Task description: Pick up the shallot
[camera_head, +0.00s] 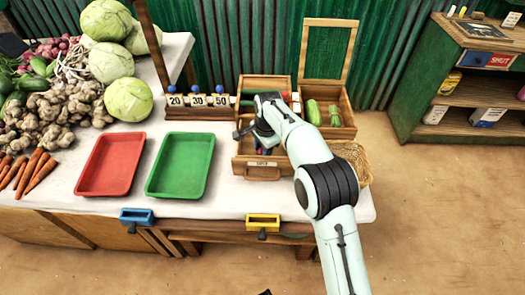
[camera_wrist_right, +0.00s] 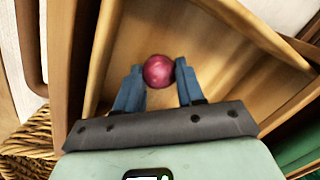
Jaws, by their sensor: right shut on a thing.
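The shallot (camera_wrist_right: 158,72) is a round, purple-red bulb in the right wrist view, between the two blue fingertips. My right gripper (camera_wrist_right: 158,75) is shut on it, with a finger touching each side. Bare wooden boards of a box (camera_wrist_right: 133,45) show behind it. In the head view my right gripper (camera_head: 264,146) is over the front compartment of the wooden box (camera_head: 243,163); the hand and arm hide the shallot there. I cannot tell whether the shallot touches the box floor. My left gripper is not in view.
A red tray (camera_head: 110,165) and a green tray (camera_head: 180,165) lie left of the box. Behind stands a number rack (camera_head: 198,112). Cabbages (camera_head: 128,99) and carrots (camera_head: 37,172) crowd the left.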

